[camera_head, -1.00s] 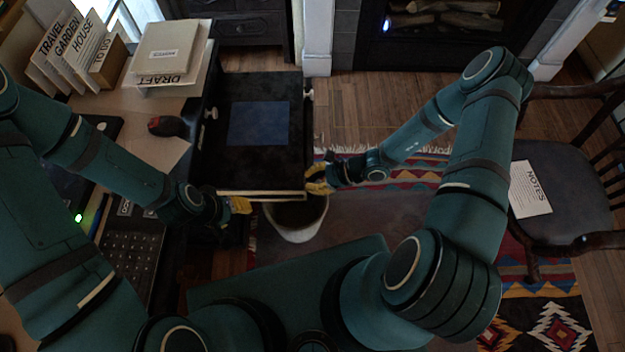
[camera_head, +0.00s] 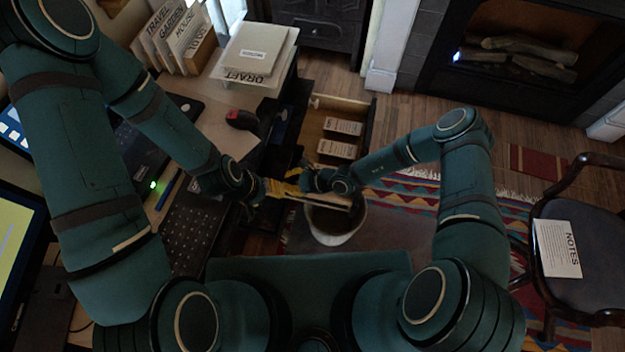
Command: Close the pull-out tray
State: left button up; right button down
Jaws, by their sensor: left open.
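The pull-out tray (camera_head: 279,150) is a dark panel with a blue patch (camera_head: 283,115), mostly under the desktop. A narrow strip still sticks out to the right of the desk edge. A white knob (camera_head: 318,101) shows at its far right end. My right gripper (camera_head: 293,177) has yellow fingertips at the tray's near right corner; touch and jaw opening are unclear. My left gripper (camera_head: 264,190) is open beside the tray's near side, close to the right gripper. Its contact with the tray is unclear.
An open drawer (camera_head: 369,125) with white card boxes (camera_head: 338,148) lies below and right of the tray. A white bin (camera_head: 338,238) stands near it. The desk holds papers, a red-black mouse (camera_head: 242,119) and a keyboard (camera_head: 190,225). A chair (camera_head: 590,225) stands right.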

aim_at(278, 179)
jog(key=shift+w+a+p, duration=0.2)
jog(key=shift+a, duration=0.5)
jog(key=shift+w+a+p, duration=0.15)
jog(key=shift+w+a, duration=0.1)
jog(key=shift+a, duration=0.4)
jog(key=shift+w+a+p, duration=0.2)
jog(key=shift+a, duration=0.5)
